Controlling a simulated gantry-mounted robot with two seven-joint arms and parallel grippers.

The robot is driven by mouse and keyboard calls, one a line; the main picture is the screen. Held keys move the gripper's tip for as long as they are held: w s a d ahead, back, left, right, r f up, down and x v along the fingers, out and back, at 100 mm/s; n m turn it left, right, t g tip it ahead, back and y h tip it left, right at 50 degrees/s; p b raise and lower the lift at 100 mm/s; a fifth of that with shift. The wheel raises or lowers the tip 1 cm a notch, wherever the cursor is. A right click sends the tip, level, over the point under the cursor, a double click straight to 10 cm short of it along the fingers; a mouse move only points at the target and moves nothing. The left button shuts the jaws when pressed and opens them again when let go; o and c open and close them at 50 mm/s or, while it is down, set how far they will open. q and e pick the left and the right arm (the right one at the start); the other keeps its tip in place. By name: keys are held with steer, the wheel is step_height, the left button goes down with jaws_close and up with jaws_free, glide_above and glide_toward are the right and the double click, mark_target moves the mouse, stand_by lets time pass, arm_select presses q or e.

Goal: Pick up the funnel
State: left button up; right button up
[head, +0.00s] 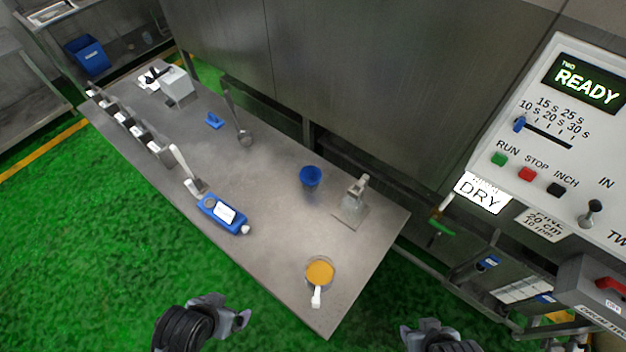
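A blue, round-mouthed, tapered piece (311,177) stands on the steel table right of the middle; it looks most like the funnel, but I cannot be sure at this size. A grey, wide-based piece with a narrow upright top (353,202) stands just right of it, and its exact kind is unclear. My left gripper (240,319) is low in the view, off the table's front edge, apart from everything. My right gripper (428,332) is at the bottom edge, right of the table's near corner, partly cut off. Neither gripper touches anything; their finger openings are unclear.
On the steel table (270,225) are a white-handled cup with orange contents (320,272), a blue device (222,214), a ladle-like tool (244,137) and a white box (177,86). A control panel (560,150) is at right. The table's middle is clear.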

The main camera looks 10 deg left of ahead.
arm_select(q)
steer(key=shift+c, duration=0.5)
steer(key=c, duration=1.1)
